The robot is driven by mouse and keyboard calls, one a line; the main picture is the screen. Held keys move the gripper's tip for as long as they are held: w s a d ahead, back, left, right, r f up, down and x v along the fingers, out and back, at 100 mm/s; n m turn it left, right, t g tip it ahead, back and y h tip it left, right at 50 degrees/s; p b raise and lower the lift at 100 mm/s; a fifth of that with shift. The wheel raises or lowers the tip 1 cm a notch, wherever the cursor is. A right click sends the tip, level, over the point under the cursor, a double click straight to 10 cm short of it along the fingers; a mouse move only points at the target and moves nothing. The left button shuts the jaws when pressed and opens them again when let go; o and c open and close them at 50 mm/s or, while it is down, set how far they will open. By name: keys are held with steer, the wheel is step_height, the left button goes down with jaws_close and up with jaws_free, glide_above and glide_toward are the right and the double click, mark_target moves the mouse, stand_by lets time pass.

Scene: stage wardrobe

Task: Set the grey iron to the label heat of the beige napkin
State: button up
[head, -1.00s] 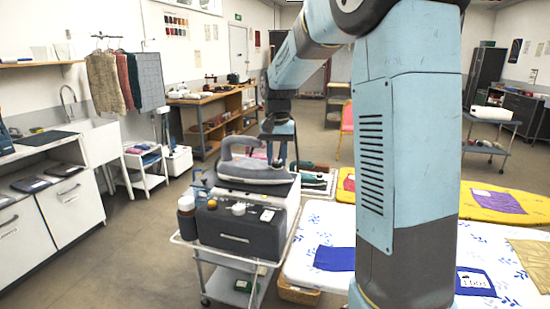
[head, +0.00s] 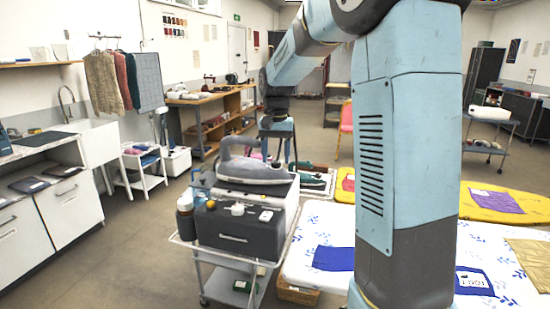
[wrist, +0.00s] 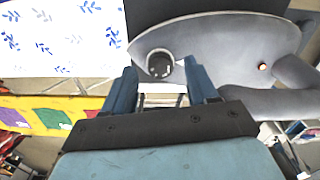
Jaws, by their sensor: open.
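The grey iron (head: 254,172) rests on a boxy dark station on a trolley, its handle up. In the wrist view the iron (wrist: 225,45) fills the upper right, and a round dark dial (wrist: 158,64) with a pale rim shows on it. My gripper (wrist: 160,68) is open, its two blue fingers apart with the dial between them in the picture. I cannot tell whether they touch it. In the head view my gripper (head: 278,150) is just behind the iron. A tan cloth (head: 532,262), perhaps the beige napkin, lies at the right edge; I see no readable label on it.
A white patterned board (head: 300,268) beside the trolley (head: 215,252) carries a blue cloth (head: 334,258) and another blue cloth with a white tag (head: 473,281). A bottle (head: 186,215) stands at the trolley's left. Open floor (head: 140,235) lies left.

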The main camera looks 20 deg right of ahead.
mark_target(277, 163)
step_height(277, 163, up, 13)
steer(key=shift+f, duration=0.15)
stand_by(0.6)
steer(key=s+f+n+t, duration=0.1)
steer(key=s+f+t, duration=0.1)
steer(key=s, duration=0.8)
steer(key=s+f+n+t, duration=0.1)
steer(key=s+f, duration=0.3)
steer(key=s, duration=0.6)
steer(key=s+f+n+t, duration=0.2)
steer(key=s, duration=0.7)
steer(key=shift+s+f+n+t, duration=0.3)
steer(key=shift+s+f, duration=0.1)
